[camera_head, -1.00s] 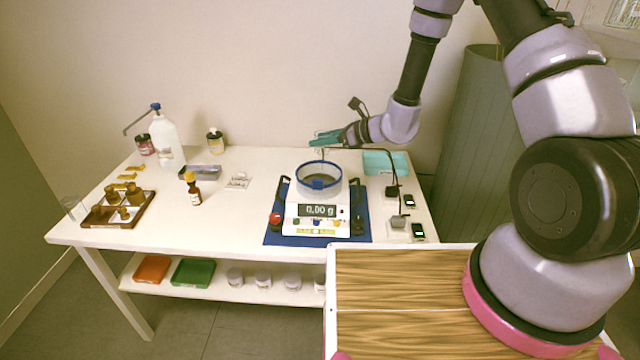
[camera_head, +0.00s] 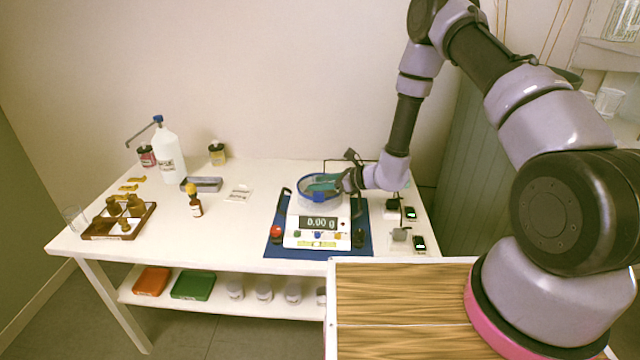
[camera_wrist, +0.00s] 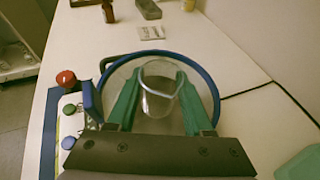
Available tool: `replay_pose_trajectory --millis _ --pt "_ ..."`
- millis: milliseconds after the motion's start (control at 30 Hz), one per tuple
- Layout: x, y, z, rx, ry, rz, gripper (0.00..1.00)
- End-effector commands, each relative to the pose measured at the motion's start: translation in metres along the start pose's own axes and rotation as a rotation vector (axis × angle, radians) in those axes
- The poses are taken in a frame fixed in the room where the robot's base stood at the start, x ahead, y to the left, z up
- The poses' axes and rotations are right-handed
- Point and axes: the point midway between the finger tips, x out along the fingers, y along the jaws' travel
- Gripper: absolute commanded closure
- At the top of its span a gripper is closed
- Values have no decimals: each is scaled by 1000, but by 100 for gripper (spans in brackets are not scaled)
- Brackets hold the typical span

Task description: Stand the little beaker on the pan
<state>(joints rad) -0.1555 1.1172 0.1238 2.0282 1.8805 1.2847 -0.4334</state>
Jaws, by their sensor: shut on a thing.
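The little beaker (camera_wrist: 158,92) is clear glass and upright between the two green fingers of my gripper (camera_wrist: 155,88) in the wrist view. My gripper is shut on it. In the head view my gripper (camera_head: 326,183) is at the blue-rimmed draft ring of the balance (camera_head: 318,225), whose display reads 0.00 g. The ring (camera_wrist: 213,78) surrounds the beaker in the wrist view. The pan lies inside the ring and is mostly hidden, so I cannot tell whether the beaker touches it.
The balance stands on a blue mat (camera_head: 275,245). A red knob (camera_wrist: 66,79) is beside the ring. A dropper bottle (camera_head: 195,203), a wooden tray of weights (camera_head: 100,232) and a glass (camera_head: 74,217) stand to the left. Small devices (camera_head: 419,243) lie to the right.

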Motion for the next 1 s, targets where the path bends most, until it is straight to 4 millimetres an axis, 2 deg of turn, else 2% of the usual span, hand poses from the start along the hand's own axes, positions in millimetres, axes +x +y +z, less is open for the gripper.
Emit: replay_pose_trajectory --millis 167,200,233,267,667,767,1000 --pt "1 0 -3 1 1 0 100" --pt "1 0 -3 0 0 0 37" --pt "1 0 -3 0 0 0 26" --pt "1 0 -3 0 0 0 19" --pt "-3 0 1 0 1 -1 19" --pt "-17 -1 0 1 1 -2 19" --pt "-69 -1 0 1 1 -3 19"
